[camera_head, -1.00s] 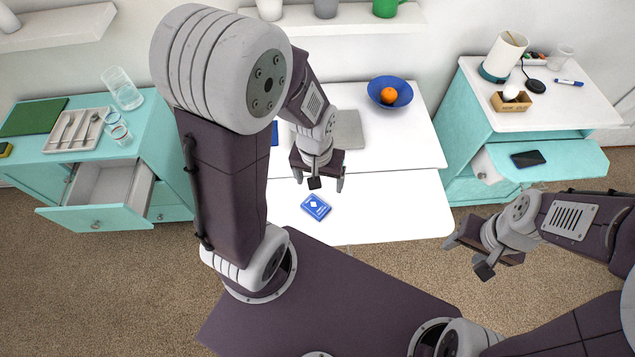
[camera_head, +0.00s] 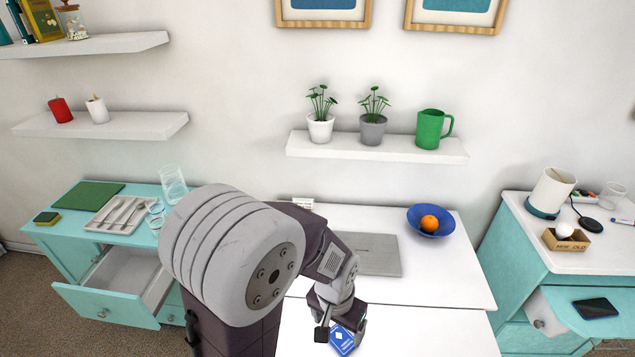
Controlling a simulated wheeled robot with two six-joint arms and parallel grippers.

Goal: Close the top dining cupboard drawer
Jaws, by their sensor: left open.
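The turquoise dining cupboard (camera_head: 60,249) stands at the left. Its top drawer (camera_head: 105,305) is pulled out, with a pale, seemingly empty inside and a small round knob on the front. My left gripper (camera_head: 336,336) is open, over the white table at the bottom middle. It is well to the right of the drawer and not touching it. A blue card box (camera_head: 343,342) shows close by its fingers, partly hidden. My left arm covers the right side of the cupboard. My right gripper is not in view.
A cutlery tray (camera_head: 103,222), glasses (camera_head: 173,184), a green board (camera_head: 88,194) and a sponge (camera_head: 47,217) sit on the cupboard. Another turquoise cabinet (camera_head: 512,267) stands right.

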